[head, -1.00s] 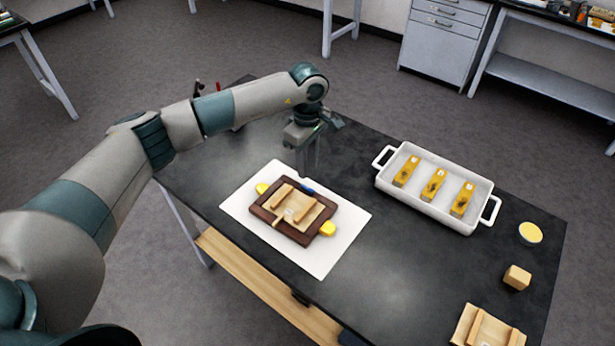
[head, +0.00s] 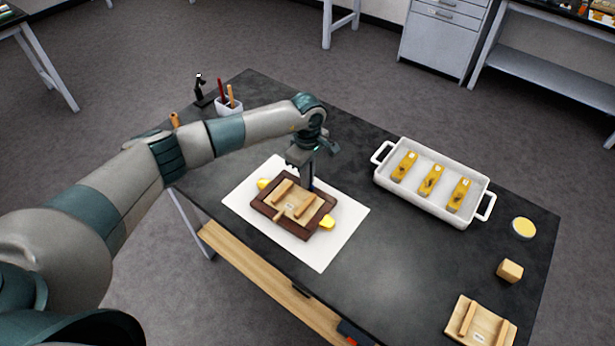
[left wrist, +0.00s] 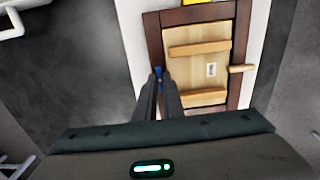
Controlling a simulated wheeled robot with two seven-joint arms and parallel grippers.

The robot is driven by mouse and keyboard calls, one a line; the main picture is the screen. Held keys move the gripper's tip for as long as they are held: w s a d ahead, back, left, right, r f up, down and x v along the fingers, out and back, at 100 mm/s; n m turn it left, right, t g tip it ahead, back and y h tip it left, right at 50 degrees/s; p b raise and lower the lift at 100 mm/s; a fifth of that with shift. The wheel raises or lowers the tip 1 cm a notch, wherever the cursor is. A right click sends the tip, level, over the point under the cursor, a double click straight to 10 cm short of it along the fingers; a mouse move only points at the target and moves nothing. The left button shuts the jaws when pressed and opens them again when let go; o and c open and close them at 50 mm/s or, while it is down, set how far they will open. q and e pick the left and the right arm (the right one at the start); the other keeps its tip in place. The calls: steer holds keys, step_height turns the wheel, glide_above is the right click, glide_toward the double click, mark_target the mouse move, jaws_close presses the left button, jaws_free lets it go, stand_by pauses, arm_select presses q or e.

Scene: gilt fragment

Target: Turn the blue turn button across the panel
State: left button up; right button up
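A dark brown wooden frame (head: 262,206) with a pale wooden panel (head: 297,201) inside lies on a white mat (head: 320,255); the frame (left wrist: 155,38) and panel (left wrist: 200,66) also show in the left wrist view. The panel carries two wooden bars. The blue turn button (left wrist: 158,71) is at the frame's edge, mostly hidden by my fingers, so its angle is unclear. My left gripper (head: 308,186) points down there, its fingers close together with the blue button between the tips. A plain wooden turn button (left wrist: 242,69) sits on the opposite side. My right gripper is not in view.
Yellow pieces (head: 327,223) stick out beside the frame. A white tray (head: 428,205) with several yellow blocks stands to the right. A wooden cube (head: 510,271), a round yellow-topped tin (head: 523,228) and another wooden panel (head: 480,322) lie at right. A pen cup (head: 229,107) stands behind my arm.

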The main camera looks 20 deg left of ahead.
arm_select(q)
jaws_close()
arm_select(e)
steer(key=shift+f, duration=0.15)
arm_select(q)
steer(key=n+b, duration=0.2)
steer(key=b, duration=0.1)
steer(key=shift+f+n, duration=0.2)
steer(key=shift+n, duration=0.1)
steer(key=n+b, duration=0.6)
steer(key=n, duration=0.1)
steer(key=n+b, duration=0.3)
steer(key=n, duration=0.1)
steer(key=shift+b, duration=0.3)
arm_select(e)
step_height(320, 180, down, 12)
arm_select(q)
steer(key=n+b, duration=0.1)
steer(key=n, duration=0.2)
steer(key=shift+r, duration=0.15)
steer(key=shift+r+n+b, duration=0.1)
steer(key=shift+n+b, duration=0.2)
steer(key=shift+n, duration=0.1)
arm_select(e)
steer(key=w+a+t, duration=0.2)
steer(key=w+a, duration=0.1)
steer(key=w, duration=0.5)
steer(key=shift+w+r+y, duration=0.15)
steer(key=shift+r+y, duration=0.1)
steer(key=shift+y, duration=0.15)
